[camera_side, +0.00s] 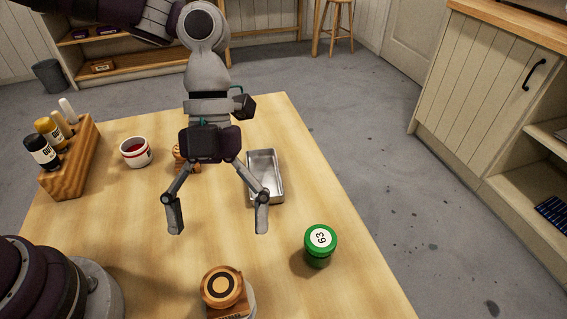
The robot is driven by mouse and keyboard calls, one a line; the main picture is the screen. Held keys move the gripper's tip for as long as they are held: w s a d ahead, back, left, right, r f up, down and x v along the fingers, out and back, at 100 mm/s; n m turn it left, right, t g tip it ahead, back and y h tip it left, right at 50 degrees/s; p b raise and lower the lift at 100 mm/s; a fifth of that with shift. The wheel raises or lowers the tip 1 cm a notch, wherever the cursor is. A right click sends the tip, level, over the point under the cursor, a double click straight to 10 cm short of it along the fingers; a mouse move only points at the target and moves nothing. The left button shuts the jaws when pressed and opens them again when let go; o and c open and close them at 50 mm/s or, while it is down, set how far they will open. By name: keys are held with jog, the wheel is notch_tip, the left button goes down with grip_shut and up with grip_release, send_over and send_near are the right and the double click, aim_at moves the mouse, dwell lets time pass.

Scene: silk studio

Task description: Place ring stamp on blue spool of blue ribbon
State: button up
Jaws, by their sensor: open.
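A round wooden piece with a dark ring on its top (222,286), which looks like the ring stamp, stands at the near edge of the table; something pale shows beside its lower part. My gripper (218,224) hangs above the table behind it in the picture, fingers spread wide and pointing down, with nothing between them. I cannot make out a blue spool of blue ribbon in this view. A green spool-like piece with a white "63" label (319,253) stands upright to the right of the stamp.
A metal tray (279,197) lies behind my right finger. A red and white cup (136,154) and a wooden rack with bottles (68,171) stand at left. A small wooden piece (179,160) is partly hidden behind my gripper. The table (120,220) is clear at left centre.

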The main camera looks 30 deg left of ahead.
jog(key=a+r+n+t+y, duration=0.1)
jog(key=a+n, duration=0.4)
jog(key=n, duration=0.5)
jog(key=a+r+n+t+y, duration=0.1)
jog(key=a+r+n+t, duration=0.3)
jog(key=n, duration=0.6)
jog(key=s+a+r+n+t+y, duration=0.1)
jog(key=a+r+n+t, duration=0.1)
jog(key=a+n+t, duration=0.3)
jog(key=a+n, duration=0.3)
jog(key=n, duration=0.2)
jog(key=shift+r+t, duration=0.4)
